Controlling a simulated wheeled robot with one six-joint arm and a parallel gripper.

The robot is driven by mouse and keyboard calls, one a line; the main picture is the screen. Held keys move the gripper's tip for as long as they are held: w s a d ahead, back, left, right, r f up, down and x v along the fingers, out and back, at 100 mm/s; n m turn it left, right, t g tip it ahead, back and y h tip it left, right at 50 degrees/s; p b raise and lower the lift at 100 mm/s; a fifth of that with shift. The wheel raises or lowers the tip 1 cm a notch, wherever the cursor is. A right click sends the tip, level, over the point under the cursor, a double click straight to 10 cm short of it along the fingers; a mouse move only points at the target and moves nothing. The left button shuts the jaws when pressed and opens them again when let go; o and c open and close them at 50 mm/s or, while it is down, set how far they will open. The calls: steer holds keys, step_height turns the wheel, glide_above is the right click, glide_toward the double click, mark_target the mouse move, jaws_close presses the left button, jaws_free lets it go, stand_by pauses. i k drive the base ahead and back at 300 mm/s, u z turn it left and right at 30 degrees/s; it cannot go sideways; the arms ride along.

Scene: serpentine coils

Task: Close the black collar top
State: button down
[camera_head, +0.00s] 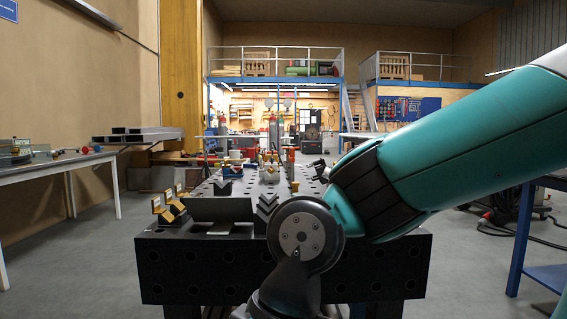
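I cannot make out a black collar or its top for certain in the head view. Small black fixtures stand on the dark perforated table (160,262), among them a V-shaped block (268,207) near the front and another dark block (222,188) further left. My teal arm with its dark joint covers the right part of the table and hides what lies behind it. A small dark item shows just left of the arm at the table's far right, too small to identify.
A side table (50,165) stands left and a blue-legged table (545,275) right. Floor between left table and bench is clear.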

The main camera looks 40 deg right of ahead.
mark_target(320, 165)
steer(key=u, duration=0.1)
steer(key=i, duration=1.05)
steer(key=z, duration=0.7)
